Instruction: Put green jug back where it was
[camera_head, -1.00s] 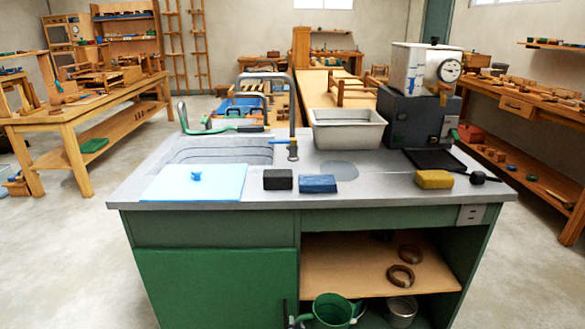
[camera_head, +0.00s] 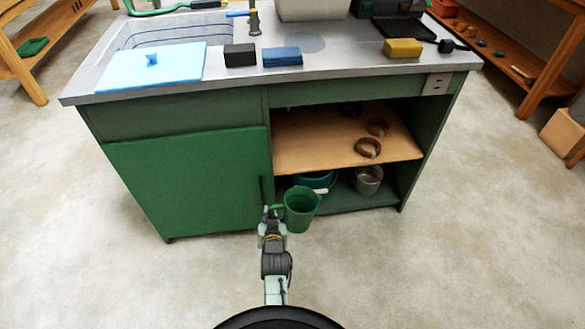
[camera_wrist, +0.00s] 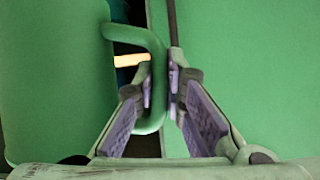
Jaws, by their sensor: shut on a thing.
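The green jug (camera_head: 301,209) is in front of the open cabinet, at the height of the lower shelf. My gripper (camera_head: 271,213) is at its left side, shut on the handle. In the wrist view the jug's body (camera_wrist: 55,80) fills the left side, and its handle (camera_wrist: 153,75) passes between the purple pads of my gripper (camera_wrist: 165,95). The jug looks upright. The open cabinet (camera_head: 345,138) has a wooden upper shelf and a dark green lower shelf (camera_head: 362,200).
A teal container (camera_head: 316,181) and a metal pot (camera_head: 369,179) stand on the lower shelf. Brown rings (camera_head: 368,147) lie on the upper shelf. The closed green door (camera_head: 190,185) is left of the opening. The floor in front is clear.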

